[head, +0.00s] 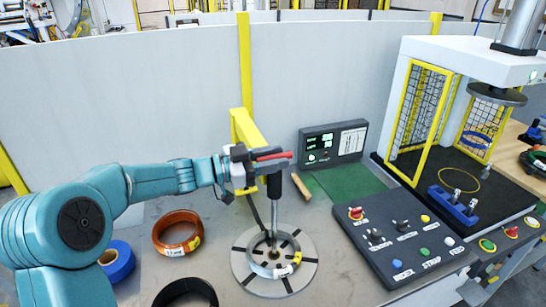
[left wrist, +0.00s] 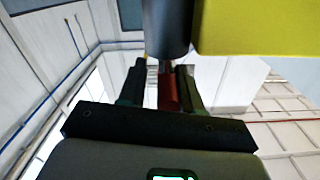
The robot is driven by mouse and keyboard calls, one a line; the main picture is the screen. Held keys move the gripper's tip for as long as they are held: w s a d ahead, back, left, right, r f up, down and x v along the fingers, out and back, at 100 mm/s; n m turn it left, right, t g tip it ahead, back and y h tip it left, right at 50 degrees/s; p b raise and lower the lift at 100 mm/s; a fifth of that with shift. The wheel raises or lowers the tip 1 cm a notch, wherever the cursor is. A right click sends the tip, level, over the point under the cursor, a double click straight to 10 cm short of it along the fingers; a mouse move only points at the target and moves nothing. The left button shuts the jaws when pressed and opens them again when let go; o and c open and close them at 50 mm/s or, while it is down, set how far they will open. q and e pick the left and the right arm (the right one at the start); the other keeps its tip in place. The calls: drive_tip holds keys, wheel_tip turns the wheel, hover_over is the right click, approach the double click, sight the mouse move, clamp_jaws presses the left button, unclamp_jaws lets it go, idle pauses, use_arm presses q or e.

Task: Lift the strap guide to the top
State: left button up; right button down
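The strap guide shows in the head view as a dark upright cylinder (head: 274,184) on a thin metal rod, with a red handle (head: 274,156) at its top. The rod reaches down to a ring-shaped coil (head: 273,255) on the round slotted plate. My left gripper (head: 262,163) is at the height of the handle, at its left end. In the left wrist view the red handle (left wrist: 168,92) lies between the two fingers (left wrist: 162,85), close to the right one. I cannot tell whether they press on it. My right gripper is not in view.
A yellow post (head: 246,135) stands behind the guide, and a yellow part fills the upper right of the left wrist view. An orange coil (head: 178,232), a blue roll (head: 117,262) and a black ring (head: 186,292) lie left of the plate. A control panel (head: 400,235) is at right.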

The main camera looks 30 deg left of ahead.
use_arm(q)
drive_tip(key=shift+w+a+f, duration=0.15)
drive_tip(key=shift+w, duration=0.05)
clamp_jaws()
drive_tip(key=shift+a, duration=0.1)
drive_tip(key=shift+b, duration=0.55)
wheel_tip(320, 180, up, 3)
drive_tip(key=b, duration=0.3)
drive_tip(key=shift+f, duration=0.15)
wheel_tip(320, 180, up, 5)
drive_tip(key=shift+r+b, duration=0.2)
drive_tip(key=shift+b, duration=0.35)
wheel_tip(320, 180, up, 14)
drive_tip(key=p, duration=0.5)
drive_tip(key=shift+r, duration=0.25)
